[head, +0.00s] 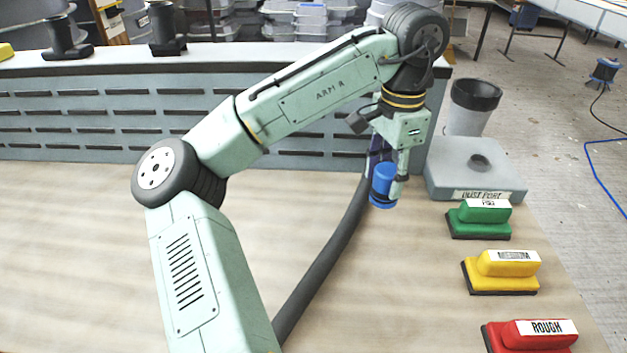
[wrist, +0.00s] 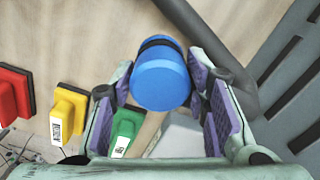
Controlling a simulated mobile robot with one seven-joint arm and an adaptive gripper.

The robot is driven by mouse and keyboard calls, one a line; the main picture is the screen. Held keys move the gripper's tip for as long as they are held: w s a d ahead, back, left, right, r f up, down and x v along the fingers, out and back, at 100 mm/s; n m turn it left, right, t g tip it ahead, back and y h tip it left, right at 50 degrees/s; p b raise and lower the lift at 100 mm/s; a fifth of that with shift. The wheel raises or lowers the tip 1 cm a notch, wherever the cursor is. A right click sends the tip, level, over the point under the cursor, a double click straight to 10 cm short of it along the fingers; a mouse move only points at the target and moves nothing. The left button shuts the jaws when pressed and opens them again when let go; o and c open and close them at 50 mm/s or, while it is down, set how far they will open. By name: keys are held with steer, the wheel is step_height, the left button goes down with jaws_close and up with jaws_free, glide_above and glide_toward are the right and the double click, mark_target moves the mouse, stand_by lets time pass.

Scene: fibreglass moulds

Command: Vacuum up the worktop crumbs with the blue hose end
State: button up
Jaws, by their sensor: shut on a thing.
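My gripper (head: 388,168) is shut on the blue hose end (head: 383,186), above the worktop (head: 90,240) near its back right. In the wrist view the blue hose end (wrist: 161,80) sits between the two purple-padded fingers of my gripper (wrist: 164,98). The dark grey hose (head: 335,250) runs from beside the gripper down toward the front of the worktop; part of it is hidden by my arm. I cannot make out separate crumbs on the tan worktop, only pale smears and streaks.
A grey dust port block (head: 455,172) with a round hole stands right of my gripper. Green (head: 484,213), yellow (head: 506,265) and red (head: 535,336) sanding blocks line the right edge. A slotted grey wall (head: 60,125) closes the back. The worktop's left is clear.

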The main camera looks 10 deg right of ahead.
steer(key=shift+r, duration=1.05)
steer(key=shift+s+f, duration=0.1)
